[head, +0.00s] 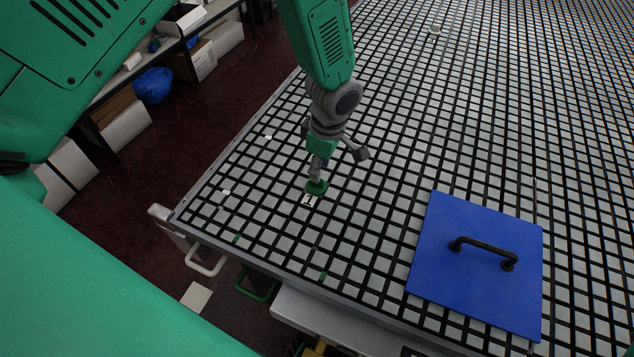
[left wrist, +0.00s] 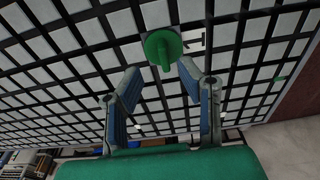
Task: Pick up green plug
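The green plug (head: 316,187) sits on the grid table near its left front edge, beside a small white label with a black mark. It also shows in the left wrist view (left wrist: 162,47) as a round disc with a raised grip. My left gripper (head: 325,170) is above and close to the plug. In the left wrist view the left gripper (left wrist: 158,75) is open, its two blue-grey fingers apart, with the plug just beyond the fingertips and between their lines. Nothing is held between the fingers. My right gripper is not in view.
The grid table (head: 390,160) has wide free room around the plug. A blue plate (head: 455,285) with a black handle (head: 482,250) lies to the right. A shelf with boxes (head: 200,60) and a blue bag (head: 153,86) stands beyond the table's left edge.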

